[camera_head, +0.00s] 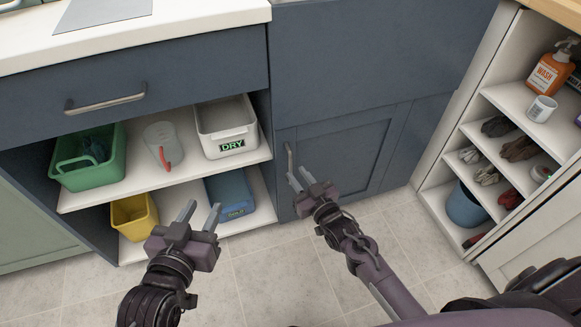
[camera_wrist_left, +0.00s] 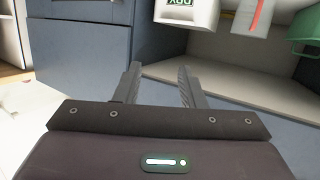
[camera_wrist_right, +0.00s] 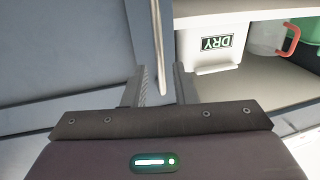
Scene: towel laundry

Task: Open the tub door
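The tub door is a dark blue panelled cabinet door (camera_head: 345,155), closed, low in the middle of the head view. Its upright metal handle (camera_head: 290,158) is near its left edge and also shows in the right wrist view (camera_wrist_right: 158,45). My right gripper (camera_head: 301,178) is open at the handle's lower end. In the right wrist view the handle's end lies between its fingertips, with gaps visible on both sides; I cannot tell whether it touches. My left gripper (camera_head: 202,215) is open and empty, in front of the lower shelf, away from the door.
Left of the door, open shelves hold a white DRY bin (camera_head: 225,127), a clear jug (camera_head: 163,145), a green tub (camera_head: 90,158), a yellow bin (camera_head: 134,215) and a blue box (camera_head: 230,193). A white cubby unit (camera_head: 435,195) stands right. The tiled floor (camera_head: 290,280) is clear.

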